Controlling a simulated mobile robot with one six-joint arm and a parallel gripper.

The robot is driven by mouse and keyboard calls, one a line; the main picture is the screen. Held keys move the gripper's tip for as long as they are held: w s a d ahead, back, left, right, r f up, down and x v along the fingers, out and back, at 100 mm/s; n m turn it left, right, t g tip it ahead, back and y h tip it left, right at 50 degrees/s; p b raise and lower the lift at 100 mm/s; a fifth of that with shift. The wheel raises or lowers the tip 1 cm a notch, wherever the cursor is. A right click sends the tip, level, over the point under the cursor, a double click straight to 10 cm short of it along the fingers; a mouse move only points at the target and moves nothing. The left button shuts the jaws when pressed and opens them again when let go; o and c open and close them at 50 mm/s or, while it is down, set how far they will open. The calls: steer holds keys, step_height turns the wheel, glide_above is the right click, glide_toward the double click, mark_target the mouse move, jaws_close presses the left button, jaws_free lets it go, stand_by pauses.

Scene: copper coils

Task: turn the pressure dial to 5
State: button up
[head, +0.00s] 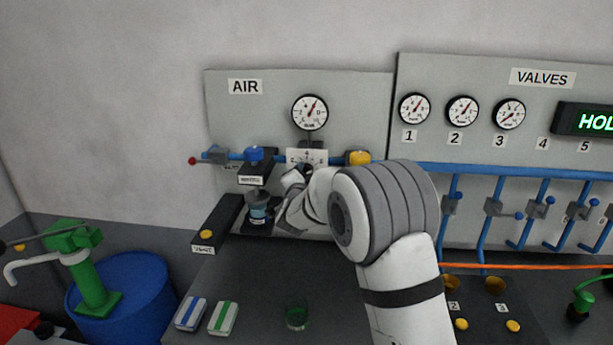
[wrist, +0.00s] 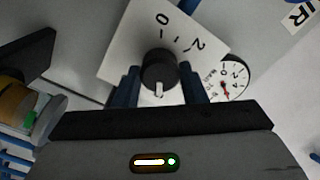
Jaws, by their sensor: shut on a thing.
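The pressure dial is a round black knob (wrist: 159,72) with a white pointer mark, on a white scale plate (wrist: 125,62) in the wrist view. The numbers 0 and 2 show on the plate; the rest of the scale is hidden or out of view. My gripper (wrist: 160,84) has its two dark blue fingers on either side of the knob and is shut on it. In the head view the scale plate (head: 307,154) sits below the AIR gauge (head: 309,112), and my arm hides the knob.
A small blue-grey container (head: 258,207) stands left of my gripper. The VALVES panel (head: 480,75) is at right.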

steer(key=shift+c, duration=1.4)
steer(key=shift+d, duration=0.15)
steer(key=shift+c, duration=0.4)
steer(key=shift+n+b, duration=0.9)
steer(key=shift+n, duration=2.1)
